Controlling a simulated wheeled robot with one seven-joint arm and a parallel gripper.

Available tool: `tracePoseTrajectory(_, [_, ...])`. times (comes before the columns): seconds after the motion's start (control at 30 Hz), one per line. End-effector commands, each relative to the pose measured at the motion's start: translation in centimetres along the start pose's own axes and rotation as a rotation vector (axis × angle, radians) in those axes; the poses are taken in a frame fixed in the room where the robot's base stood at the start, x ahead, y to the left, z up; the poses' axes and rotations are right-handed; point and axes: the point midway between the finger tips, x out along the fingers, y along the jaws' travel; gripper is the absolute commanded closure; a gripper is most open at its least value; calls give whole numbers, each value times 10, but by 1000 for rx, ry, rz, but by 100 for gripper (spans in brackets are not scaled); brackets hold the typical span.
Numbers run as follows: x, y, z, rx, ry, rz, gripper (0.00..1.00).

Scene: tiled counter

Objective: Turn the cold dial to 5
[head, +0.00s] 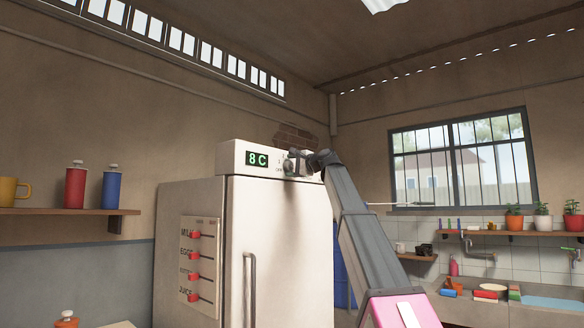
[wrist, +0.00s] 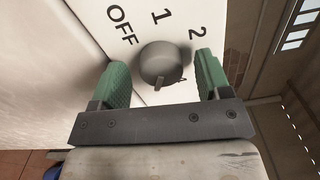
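The cold dial (wrist: 164,65) is a round grey knob on the white panel on top of the fridge. In the wrist view OFF, 1 and 2 are printed around it, and another mark is partly hidden at its lower right. Its small pointer tab is at the lower side, toward my gripper. My gripper (wrist: 160,80) is open, with one green finger on each side of the dial and gaps to both. In the head view the dial (head: 288,165) shows beside my gripper (head: 300,163). The green display (head: 257,160) reads 8 C.
The fridge (head: 283,250) stands below the panel, with a vertical door handle (head: 249,290) and a list board (head: 199,265) on its side. A shelf (head: 60,211) with bottles and a mug is at the left. A sink counter (head: 510,300) is at the right.

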Motion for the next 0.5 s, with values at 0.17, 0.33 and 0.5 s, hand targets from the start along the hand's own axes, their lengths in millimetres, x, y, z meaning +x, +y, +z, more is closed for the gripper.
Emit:
tracePoseTrajectory(0.17, [-10,0,0,-1,1,-1,30])
tracePoseTrajectory(0.33, [-38,1,1,-2,2,-1,30])
tracePoseTrajectory(0.5, [-70,2,0,-1,2,-1,30])
